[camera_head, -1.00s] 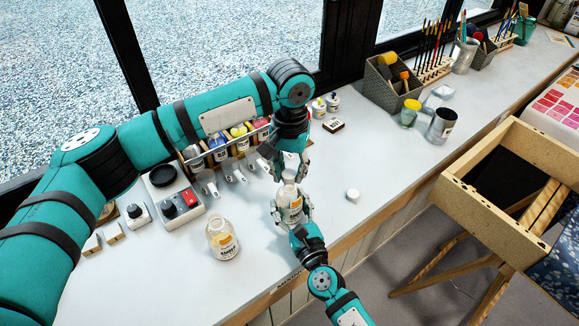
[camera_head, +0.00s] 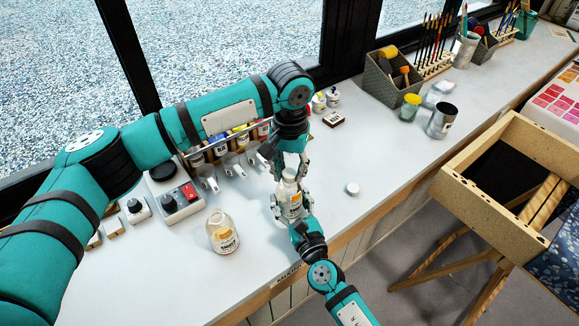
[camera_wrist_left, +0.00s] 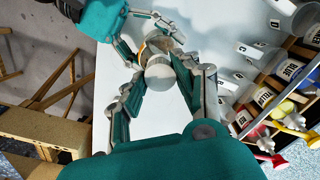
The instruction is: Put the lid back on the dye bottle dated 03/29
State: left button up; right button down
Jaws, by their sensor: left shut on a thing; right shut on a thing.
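A clear bottle with a white and orange label (camera_head: 291,210) stands upright near the table's front edge. My right gripper (camera_head: 290,213) is shut around its body from the front. My left gripper (camera_head: 290,172) points down at its top from above, and its fingers are shut on a round white lid (camera_wrist_left: 158,74), which sits over the bottle mouth in the left wrist view. I cannot tell whether the lid is fully seated. A second bottle (camera_head: 223,236) stands to the left, seemingly uncapped. A loose white lid (camera_head: 352,188) lies to the right. The dates are too small to read.
A rack of dye bottles (camera_wrist_left: 265,97) with scoops in front stands behind my left forearm. A control box with a red switch (camera_head: 183,202) is at left. The table around the loose lid is clear.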

pick_arm(q)
jog(key=shift+f, duration=0.3)
